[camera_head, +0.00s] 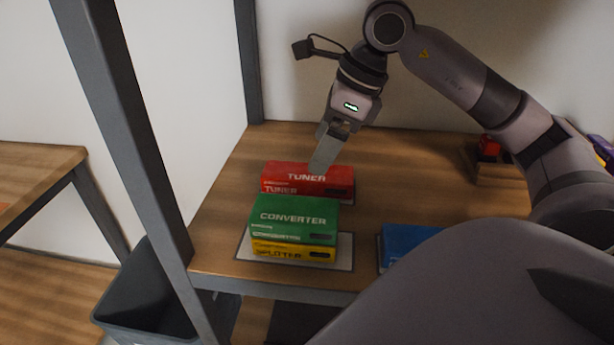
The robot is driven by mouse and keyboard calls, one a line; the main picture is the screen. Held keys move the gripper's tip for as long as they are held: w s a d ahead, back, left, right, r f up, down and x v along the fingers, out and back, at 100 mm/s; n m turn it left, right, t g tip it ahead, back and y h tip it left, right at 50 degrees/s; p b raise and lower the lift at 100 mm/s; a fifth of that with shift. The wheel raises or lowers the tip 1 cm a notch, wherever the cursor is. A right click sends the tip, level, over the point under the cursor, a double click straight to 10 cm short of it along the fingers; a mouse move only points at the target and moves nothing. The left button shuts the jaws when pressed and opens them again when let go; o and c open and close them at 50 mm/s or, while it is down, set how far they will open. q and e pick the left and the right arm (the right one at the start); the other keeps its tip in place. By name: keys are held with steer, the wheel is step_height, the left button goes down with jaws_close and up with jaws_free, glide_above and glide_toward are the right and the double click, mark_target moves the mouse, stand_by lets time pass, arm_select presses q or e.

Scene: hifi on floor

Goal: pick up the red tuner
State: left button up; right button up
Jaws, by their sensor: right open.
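The red tuner (285,178) is a flat red box marked TUNER. It lies on the wooden shelf behind the green converter box (293,218). My right gripper (322,165) comes down from above, and its fingers overlap the tuner's top near its right half in the camera_head view. The gripper is open, with nothing seen held in it. I cannot tell whether the fingers touch the tuner. They hide a small part of its top and lettering. My left gripper is not in view.
The green converter is stacked on a yellow splitter box (292,252), on a pale mat (345,252) in front of the tuner. A blue box (404,241) is at right. A grey post (125,120) stands left, above a grey bin (150,300).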

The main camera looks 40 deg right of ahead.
mark_target(308, 180)
steer(key=x, duration=0.5)
steer(key=shift+a+f, duration=0.15)
steer(key=shift+f, duration=0.25)
steer(key=c, duration=1.2)
